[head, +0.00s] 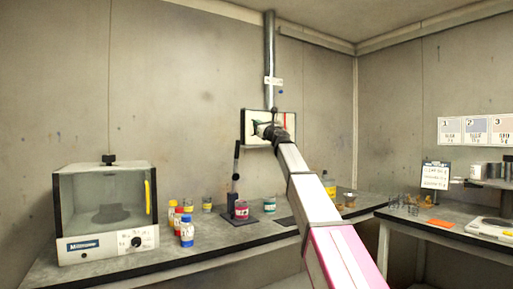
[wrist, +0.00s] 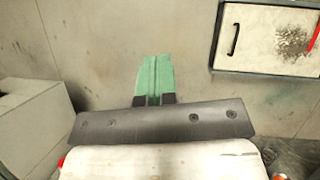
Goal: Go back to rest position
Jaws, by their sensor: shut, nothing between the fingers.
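My gripper shows in the wrist view (wrist: 153,80) with its two green fingers together and nothing between them. It points at the bare grey wall. In the head view my arm reaches up from the lower right, and its end is in front of a framed panel (head: 246,128) on the back wall. The gripper's fingertips are hard to make out there. The arm's end is well above the bench (head: 150,258) and apart from the things on it.
A glass-fronted mixer cabinet (head: 105,212) stands at the bench's left. Several bottles and jars, including a blue-labelled bottle (head: 187,231) and a red jar (head: 241,209), stand mid-bench. A side table (head: 440,231) is at right. A vertical pipe (head: 269,60) runs above the panel.

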